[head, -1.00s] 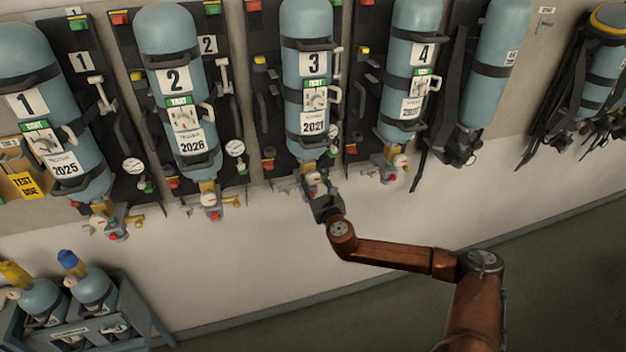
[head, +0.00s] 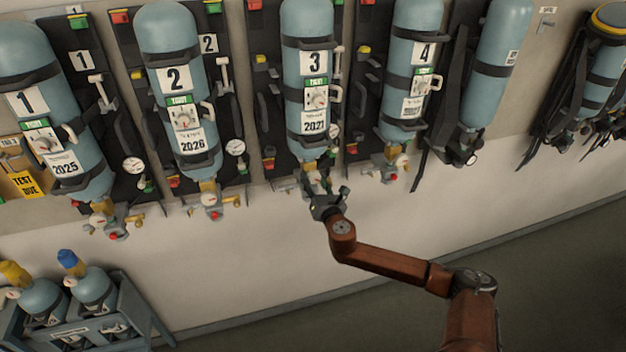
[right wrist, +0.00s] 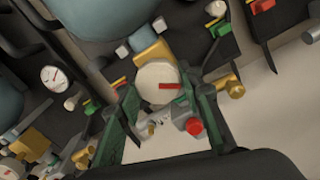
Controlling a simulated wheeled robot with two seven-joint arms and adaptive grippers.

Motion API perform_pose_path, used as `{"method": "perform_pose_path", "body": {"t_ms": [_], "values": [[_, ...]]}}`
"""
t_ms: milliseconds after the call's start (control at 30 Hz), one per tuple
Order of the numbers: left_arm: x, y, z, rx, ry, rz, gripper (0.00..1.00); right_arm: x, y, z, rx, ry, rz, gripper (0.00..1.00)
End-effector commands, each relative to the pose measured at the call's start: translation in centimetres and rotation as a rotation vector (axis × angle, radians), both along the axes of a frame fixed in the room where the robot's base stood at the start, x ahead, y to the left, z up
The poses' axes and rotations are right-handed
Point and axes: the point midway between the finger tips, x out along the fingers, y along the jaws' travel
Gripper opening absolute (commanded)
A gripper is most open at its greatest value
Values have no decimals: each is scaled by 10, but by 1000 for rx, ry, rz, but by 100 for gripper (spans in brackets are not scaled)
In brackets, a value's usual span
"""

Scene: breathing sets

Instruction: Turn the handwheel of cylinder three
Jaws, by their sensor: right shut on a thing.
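Cylinder three (head: 306,75) hangs upside down on the wall rack, blue-grey, marked 3 and 2021. Its valve is at the bottom end, with a pale round handwheel (right wrist: 157,78) bearing a red mark. My right gripper (head: 325,192) reaches up to this valve from below. In the right wrist view the green-lined fingers of this gripper (right wrist: 165,105) stand on either side of the handwheel and are shut on it. In the head view the gripper partly hides the valve. My left gripper is not in view.
Cylinder two (head: 167,45) and cylinder four (head: 413,55) hang on either side, with valves and gauges low down. Cylinder one (head: 75,150) is at far left. A grey rack (head: 130,310) with small cylinders stands lower left. The wall below the valves is bare.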

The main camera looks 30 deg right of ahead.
Motion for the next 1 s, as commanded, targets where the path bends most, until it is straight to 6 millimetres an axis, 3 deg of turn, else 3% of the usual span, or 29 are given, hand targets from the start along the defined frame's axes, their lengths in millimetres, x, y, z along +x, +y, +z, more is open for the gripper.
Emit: {"method": "perform_pose_path", "body": {"t_ms": [600,1000], "values": [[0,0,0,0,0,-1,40,0,3,0,574,-136,2,10],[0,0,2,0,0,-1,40,1,3,2,867,-207,3,10]]}}
